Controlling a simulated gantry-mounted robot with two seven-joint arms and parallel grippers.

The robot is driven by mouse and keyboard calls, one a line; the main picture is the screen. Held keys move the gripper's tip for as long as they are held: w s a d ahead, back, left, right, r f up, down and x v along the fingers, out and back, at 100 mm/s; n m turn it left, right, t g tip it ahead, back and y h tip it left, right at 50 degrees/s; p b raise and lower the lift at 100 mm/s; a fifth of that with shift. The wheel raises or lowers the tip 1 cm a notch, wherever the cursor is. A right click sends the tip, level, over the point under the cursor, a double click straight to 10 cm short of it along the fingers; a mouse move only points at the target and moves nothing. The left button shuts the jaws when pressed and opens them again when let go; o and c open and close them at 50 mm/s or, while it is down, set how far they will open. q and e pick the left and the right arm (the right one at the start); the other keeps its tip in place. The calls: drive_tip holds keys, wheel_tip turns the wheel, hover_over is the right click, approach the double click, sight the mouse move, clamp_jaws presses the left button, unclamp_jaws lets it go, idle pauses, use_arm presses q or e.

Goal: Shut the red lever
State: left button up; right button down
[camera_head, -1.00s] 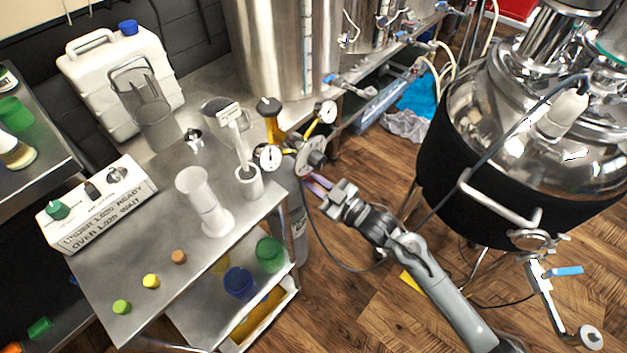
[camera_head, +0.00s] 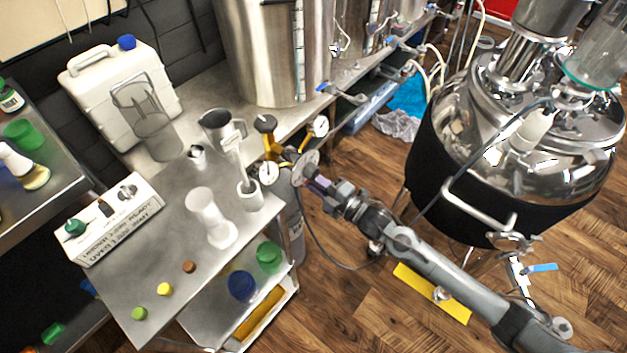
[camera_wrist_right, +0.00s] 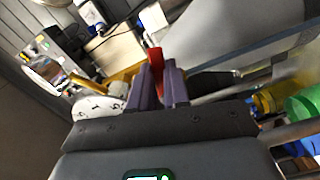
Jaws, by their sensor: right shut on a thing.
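The red lever (camera_wrist_right: 155,59) shows in the right wrist view, its end standing out between the fingers of my right gripper (camera_wrist_right: 159,82). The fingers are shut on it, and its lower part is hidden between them. In the head view my right gripper (camera_head: 311,183) is at the yellow gas regulator (camera_head: 272,147), just under a round metal disc (camera_head: 305,163). The lever cannot be made out there. My left gripper is not in view.
Two round gauges (camera_head: 320,127) (camera_head: 268,172) sit close to my right gripper. A grey cylinder (camera_head: 294,222) stands below. A steel cart (camera_head: 160,235) is on the left, a black-wrapped kettle (camera_head: 455,180) on the right. A dark hose hangs beneath the gripper.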

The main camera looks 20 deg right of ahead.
drive_tip(key=shift+r+n+p, duration=0.25)
drive_tip(key=shift+n+p, duration=0.05)
drive_tip(key=shift+n, duration=0.5)
drive_tip(key=shift+r+n+p, duration=0.2)
drive_tip(key=shift+n+p, duration=0.1)
drive_tip(key=shift+n, duration=0.5)
drive_tip(key=c, duration=1.1)
unclamp_jaws()
drive_tip(key=shift+s+d, duration=0.1)
drive_tip(key=p+v, duration=0.2)
drive_tip(key=v, duration=0.8)
drive_tip(key=shift+s+p, duration=0.3)
drive_tip(key=shift+p, duration=0.1)
drive_tip(key=shift+d, duration=0.15)
